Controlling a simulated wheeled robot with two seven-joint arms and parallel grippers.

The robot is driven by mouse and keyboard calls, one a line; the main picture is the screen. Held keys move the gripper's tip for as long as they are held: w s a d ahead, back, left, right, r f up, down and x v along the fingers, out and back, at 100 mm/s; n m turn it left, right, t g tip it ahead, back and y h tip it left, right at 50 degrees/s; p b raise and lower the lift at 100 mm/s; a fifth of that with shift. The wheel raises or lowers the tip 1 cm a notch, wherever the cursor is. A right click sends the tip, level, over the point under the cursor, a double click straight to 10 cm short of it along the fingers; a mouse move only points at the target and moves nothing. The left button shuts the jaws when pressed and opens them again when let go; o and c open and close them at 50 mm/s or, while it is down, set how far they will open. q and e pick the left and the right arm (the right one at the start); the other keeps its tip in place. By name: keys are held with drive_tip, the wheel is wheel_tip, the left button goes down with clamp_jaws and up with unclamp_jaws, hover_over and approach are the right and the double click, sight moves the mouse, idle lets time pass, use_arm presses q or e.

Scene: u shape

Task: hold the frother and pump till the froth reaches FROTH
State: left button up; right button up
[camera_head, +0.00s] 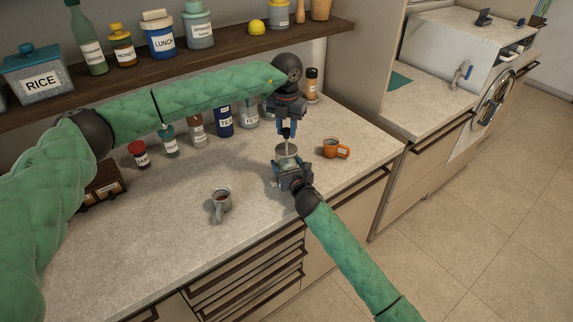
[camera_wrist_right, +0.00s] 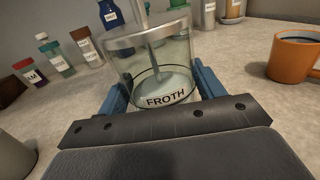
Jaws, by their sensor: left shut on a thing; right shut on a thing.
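The frother (camera_head: 287,151) is a clear glass jar with a metal lid and a thin plunger rod, upright at the counter's front right. In the right wrist view the frother (camera_wrist_right: 158,55) shows a black ring line and the word FROTH low on its wall. Pale liquid or froth lies low in the jar, about at the marking; its exact level against the line is hard to tell. My right gripper (camera_head: 288,168) is shut around the jar from the front. My left gripper (camera_head: 287,128) is above it, shut on the plunger's top, which the fingers mostly hide.
An orange mug (camera_head: 331,148) stands close right of the frother. A grey mug (camera_head: 221,201) stands to the left. Labelled jars, including a blue one (camera_head: 223,122), line the counter's back under a wooden shelf (camera_head: 200,65). The counter's front left is clear.

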sight(286, 137)
use_arm(q)
drive_tip(key=shift+f, duration=2.35)
drive_tip(key=o, duration=1.1)
drive_tip(key=shift+c, duration=0.2)
drive_tip(key=shift+r, duration=0.15)
drive_tip(key=shift+r, duration=3.4)
